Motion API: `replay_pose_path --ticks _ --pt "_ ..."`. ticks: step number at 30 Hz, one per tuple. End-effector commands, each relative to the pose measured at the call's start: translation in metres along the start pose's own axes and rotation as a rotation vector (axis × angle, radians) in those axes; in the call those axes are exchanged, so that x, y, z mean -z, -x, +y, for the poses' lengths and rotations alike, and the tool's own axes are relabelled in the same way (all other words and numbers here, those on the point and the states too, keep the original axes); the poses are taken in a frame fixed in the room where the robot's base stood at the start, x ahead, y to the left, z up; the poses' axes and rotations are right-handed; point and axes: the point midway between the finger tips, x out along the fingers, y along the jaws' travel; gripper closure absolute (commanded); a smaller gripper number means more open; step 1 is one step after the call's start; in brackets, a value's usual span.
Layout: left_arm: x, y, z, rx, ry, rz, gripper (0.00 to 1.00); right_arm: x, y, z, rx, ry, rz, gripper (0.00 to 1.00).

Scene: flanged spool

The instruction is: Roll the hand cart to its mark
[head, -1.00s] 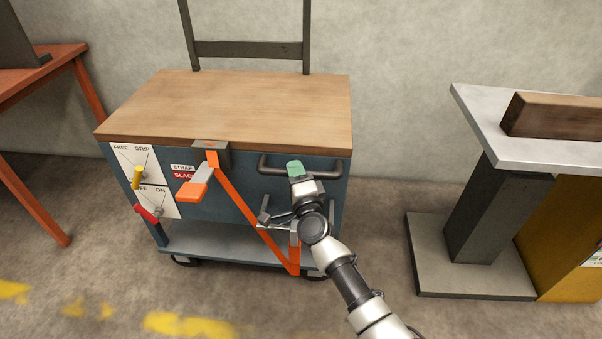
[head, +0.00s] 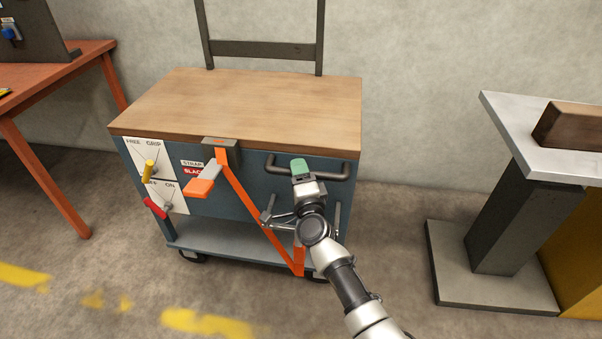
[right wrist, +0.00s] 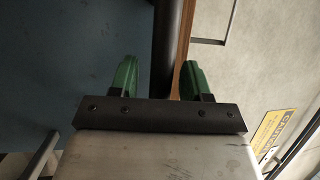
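The hand cart (head: 241,105) has a wooden top, a blue body and a lower shelf; it stands upright on small wheels. Its dark bar handle (head: 334,176) is on the front, at the right. In the right wrist view the dark bar (right wrist: 167,45) runs between the green fingers (right wrist: 158,80); contact on the left finger is not clear. A yellow lever (head: 149,168) sits by FREE/GRIP, a red lever (head: 154,207) by an ON plate. My left gripper is out of view.
An orange strap (head: 250,212) hangs slanting across the cart's front, behind my right arm. A red table (head: 88,62) stands close at the left, a pedestal (head: 495,235) with a metal top at the right. Worn yellow floor paint (head: 205,322) lies in front.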

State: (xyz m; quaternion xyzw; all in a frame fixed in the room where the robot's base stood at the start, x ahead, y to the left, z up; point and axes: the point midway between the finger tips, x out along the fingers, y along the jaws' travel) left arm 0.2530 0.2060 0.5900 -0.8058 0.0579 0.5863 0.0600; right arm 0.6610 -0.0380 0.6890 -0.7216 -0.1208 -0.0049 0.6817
Motion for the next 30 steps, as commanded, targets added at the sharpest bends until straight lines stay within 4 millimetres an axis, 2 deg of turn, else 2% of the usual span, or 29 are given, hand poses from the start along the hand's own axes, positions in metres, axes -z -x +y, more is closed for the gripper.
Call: replay_pose_path --ticks 8,11,16,18,24,30 --pt "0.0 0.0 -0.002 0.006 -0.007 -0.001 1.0 0.002 0.0 -0.001 0.001 0.002 0.004 0.52" --pt "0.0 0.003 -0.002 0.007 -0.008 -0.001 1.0 0.003 0.006 -0.001 0.001 0.002 0.004 0.52" --pt "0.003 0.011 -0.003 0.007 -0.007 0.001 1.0 0.002 0.033 -0.001 -0.002 0.001 0.004 0.52" --pt "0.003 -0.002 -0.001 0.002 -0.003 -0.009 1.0 0.002 0.048 -0.001 -0.001 0.0 0.003 0.52" --pt "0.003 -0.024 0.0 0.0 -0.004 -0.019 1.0 0.001 0.086 -0.001 -0.002 0.001 0.002 0.52" --pt "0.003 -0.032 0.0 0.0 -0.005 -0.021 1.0 0.001 0.105 0.0 0.001 0.002 0.002 0.52"
